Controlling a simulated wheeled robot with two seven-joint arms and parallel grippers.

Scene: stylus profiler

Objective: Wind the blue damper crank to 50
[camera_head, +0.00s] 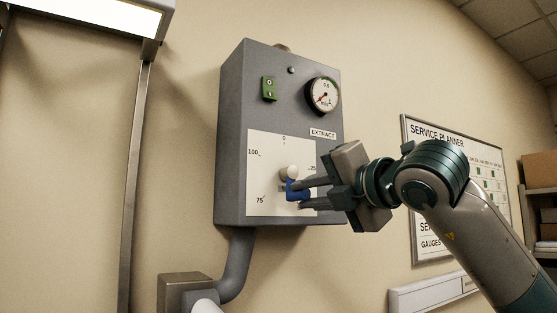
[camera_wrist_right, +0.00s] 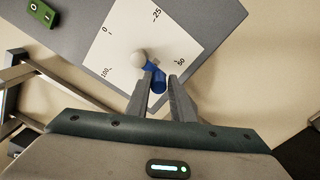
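The blue damper crank (camera_head: 296,194) sits on a white dial plate (camera_head: 262,190) low on the grey wall box, beside a round white knob (camera_head: 289,173). The right wrist view also shows the blue crank (camera_wrist_right: 158,80), lying below and right of the white knob (camera_wrist_right: 138,58). The plate reads 0, 25, 75 and 100 in the head view; the 50 mark (camera_wrist_right: 180,63) shows in the wrist view. My right gripper (camera_head: 302,195) comes from the right, its fingers on either side of the blue handle, apparently closed on it. My left gripper is not in view.
The grey box (camera_head: 231,130) carries a green switch (camera_head: 269,89), a round gauge (camera_head: 323,96) and an EXTRACT label. A pipe (camera_head: 238,265) runs down from it. A planner board (camera_head: 408,150) hangs to the right. A metal post (camera_head: 136,190) stands to the left.

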